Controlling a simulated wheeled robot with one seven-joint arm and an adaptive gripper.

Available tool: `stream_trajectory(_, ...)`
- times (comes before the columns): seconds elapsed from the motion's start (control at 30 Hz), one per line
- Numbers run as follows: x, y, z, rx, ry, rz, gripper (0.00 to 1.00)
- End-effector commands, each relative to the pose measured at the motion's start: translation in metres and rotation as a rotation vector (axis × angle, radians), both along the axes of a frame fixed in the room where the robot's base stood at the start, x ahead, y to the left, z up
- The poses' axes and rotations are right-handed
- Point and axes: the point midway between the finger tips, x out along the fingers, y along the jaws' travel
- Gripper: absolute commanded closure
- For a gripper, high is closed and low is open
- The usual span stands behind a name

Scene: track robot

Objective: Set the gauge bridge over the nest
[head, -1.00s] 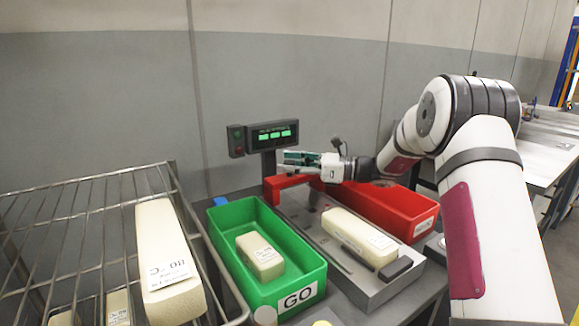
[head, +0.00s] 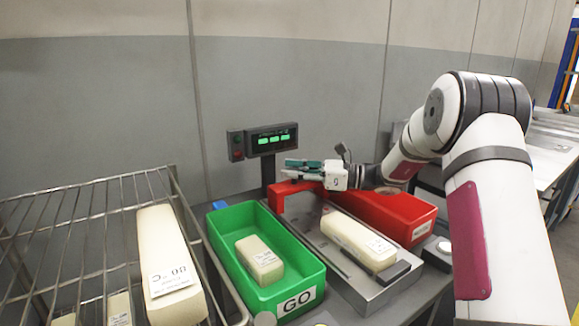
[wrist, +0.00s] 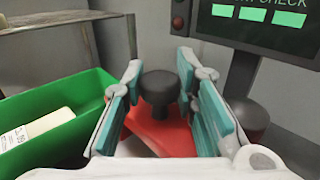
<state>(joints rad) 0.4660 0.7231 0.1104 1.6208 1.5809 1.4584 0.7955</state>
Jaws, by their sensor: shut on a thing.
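The red gauge bridge (head: 282,190) is at the far end of the grey metal nest (head: 372,293), between the green bin and the red bin. In the wrist view my gripper (wrist: 160,85) has its teal finger pads either side of the black knob (wrist: 159,88) on the bridge (wrist: 165,135), and is shut on it. In the head view my gripper (head: 292,169) is above the bridge. I cannot tell whether the bridge's feet touch the surface. A cream block (head: 352,238) with a white label lies on the nest, nearer than the bridge.
A green GO bin (head: 298,273) with a cream block (head: 258,258) stands left of the nest. A red bin (head: 410,212) stands right of it. A display post (head: 270,140) stands behind. A wire rack (head: 85,215) with labelled blocks is at the left.

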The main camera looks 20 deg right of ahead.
Motion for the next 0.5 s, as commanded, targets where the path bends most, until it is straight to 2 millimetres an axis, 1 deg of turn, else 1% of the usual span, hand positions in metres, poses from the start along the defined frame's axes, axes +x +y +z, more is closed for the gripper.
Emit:
stream_trajectory(0.03, -0.012, -0.006, 0.003, 0.001, 0.006, -0.004, 1.00)
stream_trajectory(0.17, -0.046, -0.016, 0.004, 0.001, 0.007, -0.005, 1.00)
stream_trajectory(0.3, -0.086, -0.029, 0.004, 0.002, 0.008, -0.005, 1.00)
stream_trajectory(0.5, -0.137, -0.045, 0.004, 0.002, 0.007, -0.004, 1.00)
